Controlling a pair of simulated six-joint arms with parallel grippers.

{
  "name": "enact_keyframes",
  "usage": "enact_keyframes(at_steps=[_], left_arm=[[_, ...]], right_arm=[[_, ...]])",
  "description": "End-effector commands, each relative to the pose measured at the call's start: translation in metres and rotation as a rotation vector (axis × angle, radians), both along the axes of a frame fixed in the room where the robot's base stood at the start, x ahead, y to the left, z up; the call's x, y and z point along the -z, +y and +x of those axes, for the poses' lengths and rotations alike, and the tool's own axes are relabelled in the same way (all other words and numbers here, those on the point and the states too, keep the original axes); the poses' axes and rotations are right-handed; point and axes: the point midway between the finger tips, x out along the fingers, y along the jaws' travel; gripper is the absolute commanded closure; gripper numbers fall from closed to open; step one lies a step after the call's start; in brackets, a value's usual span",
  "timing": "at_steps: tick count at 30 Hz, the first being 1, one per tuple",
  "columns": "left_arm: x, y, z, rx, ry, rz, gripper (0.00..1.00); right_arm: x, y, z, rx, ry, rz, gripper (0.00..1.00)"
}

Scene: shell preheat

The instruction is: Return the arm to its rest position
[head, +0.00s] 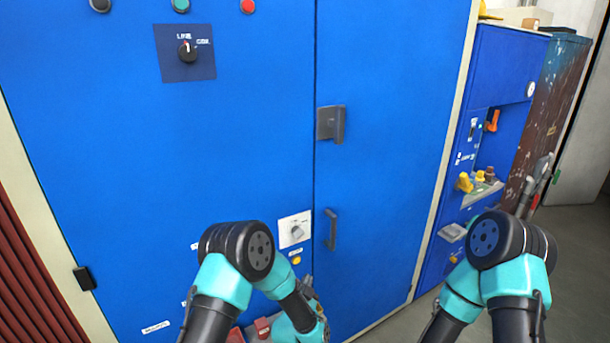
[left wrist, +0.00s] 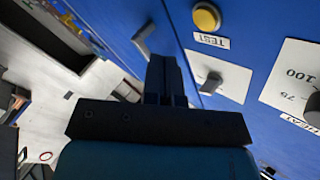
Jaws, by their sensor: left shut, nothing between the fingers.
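My left gripper (head: 308,284) is low in front of the big blue cabinet (head: 240,140), partly hidden behind my left forearm. In the left wrist view its two dark fingers (left wrist: 165,78) are together with nothing between them. They are apart from the knobs and the button. My right arm is folded in at the lower right of the head view. Its gripper is mostly hidden behind its own links, and its fingers cannot be made out.
The cabinet carries a grey door handle (head: 331,229), a latch (head: 330,123), a dial on a white plate (head: 296,232) and a yellow TEST button (left wrist: 206,17). A smaller blue machine (head: 485,130) stands at the right. Grey floor (head: 585,250) is clear there.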

Motion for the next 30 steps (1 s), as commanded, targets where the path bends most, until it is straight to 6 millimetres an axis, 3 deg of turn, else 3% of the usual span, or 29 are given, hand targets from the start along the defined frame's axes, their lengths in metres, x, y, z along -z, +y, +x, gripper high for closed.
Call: enact_keyframes(at_steps=[5, 8, 15, 21, 24, 27, 30], left_arm=[[0.046, 0.051, -0.023, 0.002, 0.285, -0.089, 1.00], [0.079, 0.086, -0.054, -0.015, 0.514, -0.173, 1.00], [0.137, 0.160, -0.160, -0.146, 1.056, -0.400, 1.00], [0.155, 0.203, -0.265, -0.319, 1.453, -0.577, 1.00], [0.155, 0.214, -0.307, -0.398, 1.595, -0.639, 1.00], [0.153, 0.220, -0.332, -0.449, 1.679, -0.675, 1.00], [0.153, 0.221, -0.341, -0.467, 1.711, -0.686, 1.00]], right_arm=[[0.000, 0.000, 0.000, 0.000, 0.000, 0.000, 0.57], [0.000, 0.000, 0.000, 0.000, 0.000, 0.000, 0.57], [0.000, 0.000, 0.000, 0.000, 0.000, 0.000, 0.57], [0.000, 0.000, 0.000, 0.000, 0.000, 0.000, 0.57], [0.000, 0.000, 0.000, 0.000, 0.000, 0.000, 0.57], [0.000, 0.000, 0.000, 0.000, 0.000, 0.000, 0.57], [0.000, 0.000, 0.000, 0.000, 0.000, 0.000, 0.57]])
